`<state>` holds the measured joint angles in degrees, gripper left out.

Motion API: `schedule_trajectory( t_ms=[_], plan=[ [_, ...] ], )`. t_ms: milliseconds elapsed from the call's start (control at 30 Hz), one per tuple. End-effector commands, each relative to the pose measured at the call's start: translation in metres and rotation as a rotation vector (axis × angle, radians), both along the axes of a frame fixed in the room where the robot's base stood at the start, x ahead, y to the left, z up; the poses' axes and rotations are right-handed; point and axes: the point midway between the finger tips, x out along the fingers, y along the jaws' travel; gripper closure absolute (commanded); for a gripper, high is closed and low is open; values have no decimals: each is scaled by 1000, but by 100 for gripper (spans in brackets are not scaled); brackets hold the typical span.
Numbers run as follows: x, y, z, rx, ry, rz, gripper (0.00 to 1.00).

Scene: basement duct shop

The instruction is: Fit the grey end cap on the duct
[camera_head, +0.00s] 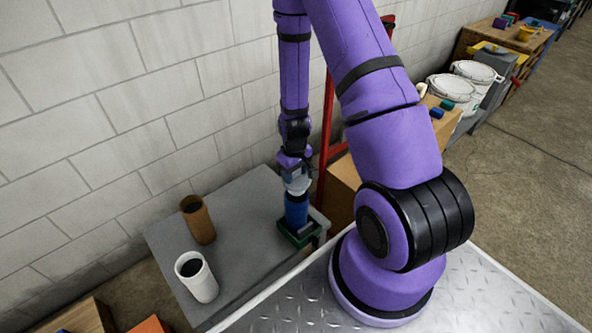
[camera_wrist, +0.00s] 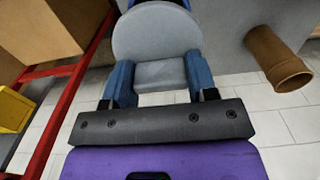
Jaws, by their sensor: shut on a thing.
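The grey end cap (camera_wrist: 157,35) is a round disc between the two blue fingers of my gripper (camera_wrist: 159,64) in the wrist view. My gripper (camera_head: 297,172) is shut on it and points down in the head view. The cap (camera_head: 297,186) shows pale there, directly over the top of an upright blue duct (camera_head: 296,211). The duct stands in a green base (camera_head: 300,236) at the right end of the grey table. In the wrist view a little dark blue shows behind the cap. I cannot tell whether the cap is seated or just above the rim.
The grey table (camera_head: 235,235) also holds a brown open tube (camera_head: 198,222) and a white open tube (camera_head: 197,279) at left. A red upright frame (camera_head: 326,130) stands close behind my gripper. A block wall (camera_head: 110,110) runs along the back. The table's middle is clear.

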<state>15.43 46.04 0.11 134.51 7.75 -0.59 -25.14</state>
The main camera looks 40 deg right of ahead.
Motion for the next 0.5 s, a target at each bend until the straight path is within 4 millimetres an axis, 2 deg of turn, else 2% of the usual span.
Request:
schedule_trajectory(
  t_ms=[300,500],
  plan=[
    [-1,0,-31,1,3,-1,71],
    [-1,0,-44,1,2,-1,71]
  ],
)
